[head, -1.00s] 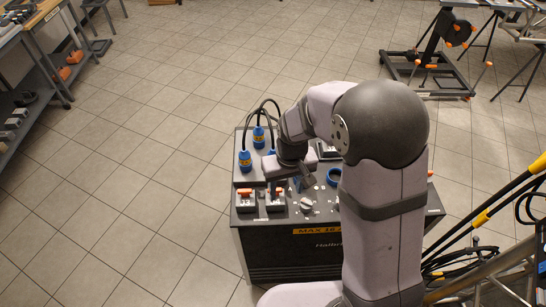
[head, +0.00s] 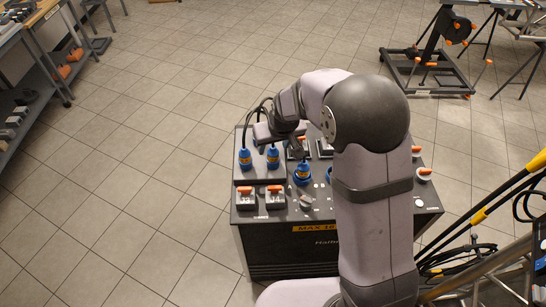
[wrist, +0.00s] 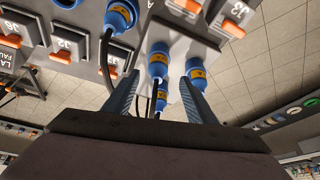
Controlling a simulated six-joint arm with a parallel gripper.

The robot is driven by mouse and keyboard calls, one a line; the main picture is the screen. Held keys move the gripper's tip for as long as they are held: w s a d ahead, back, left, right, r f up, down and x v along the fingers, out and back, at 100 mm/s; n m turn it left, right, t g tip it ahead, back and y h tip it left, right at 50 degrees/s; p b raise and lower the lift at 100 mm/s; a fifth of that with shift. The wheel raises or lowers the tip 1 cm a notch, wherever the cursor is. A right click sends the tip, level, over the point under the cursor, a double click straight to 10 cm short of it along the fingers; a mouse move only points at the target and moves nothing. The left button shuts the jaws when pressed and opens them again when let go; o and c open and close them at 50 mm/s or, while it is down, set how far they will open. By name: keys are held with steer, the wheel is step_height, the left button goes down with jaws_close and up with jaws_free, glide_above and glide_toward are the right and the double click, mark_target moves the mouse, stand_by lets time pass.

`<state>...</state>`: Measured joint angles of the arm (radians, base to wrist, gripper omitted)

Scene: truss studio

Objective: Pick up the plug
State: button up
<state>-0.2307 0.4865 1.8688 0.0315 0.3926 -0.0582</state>
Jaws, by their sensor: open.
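Several blue plugs with yellow bands stand in the top of a dark power box (head: 290,235). In the head view two are at the left, a left plug (head: 245,160) and a second plug (head: 273,158), and a third plug (head: 302,174) stands nearer the middle. My gripper (head: 296,150) is open and empty, just above and behind the third plug; the arm partly hides its fingers. In the wrist view my gripper (wrist: 158,80) has a blue plug (wrist: 158,62) in line between its spread fingertips. Another plug (wrist: 195,72) is beside the right fingertip. Which one matches the head view's third plug is unclear.
Orange-handled switches (head: 274,197) and a grey dial (head: 306,201) sit along the box's front. Black cables (wrist: 106,60) rise from some plugs. Yellow-and-black poles (head: 490,212) stand at the right. The tiled floor left of the box is clear.

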mark_target(274, 151)
steer(key=shift+w+f+p, duration=0.1)
steer(key=shift+f+p, duration=0.3)
steer(key=shift+f, duration=0.2)
steer(key=shift+d+p+x, duration=0.2)
steer(key=shift+p+x, duration=0.5)
steer(key=shift+x, duration=1.3)
steer(key=c, duration=1.2)
